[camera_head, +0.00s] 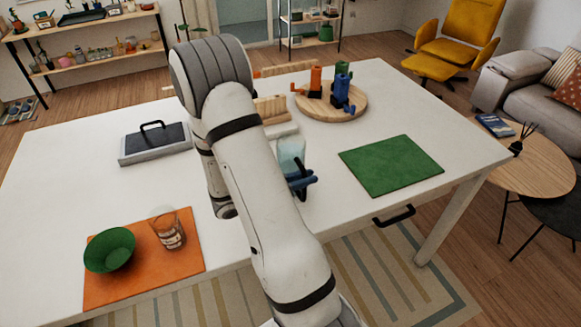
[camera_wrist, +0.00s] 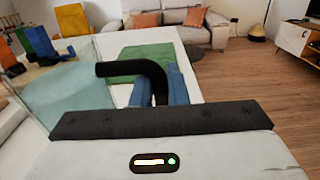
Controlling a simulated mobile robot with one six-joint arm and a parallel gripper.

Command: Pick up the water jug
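The water jug (camera_head: 291,153) is a pale teal, see-through vessel with a black handle, on the white table just right of my arm in the head view. My arm hides part of it, and I cannot tell whether its base touches the table. In the wrist view the jug (camera_wrist: 70,92) fills the left side, and its black handle (camera_wrist: 150,72) bends down between my blue fingers. My gripper (camera_wrist: 158,92) has one finger on each side of the handle, close against it. In the head view my gripper (camera_head: 301,182) shows at the handle.
A green mat (camera_head: 391,165) lies right of the jug. A round wooden board (camera_head: 331,108) with coloured mills stands behind. An orange mat (camera_head: 190,262) holds a green bowl (camera_head: 110,250) and a glass (camera_head: 168,231) at front left. A dark-topped grey box (camera_head: 155,144) sits at left.

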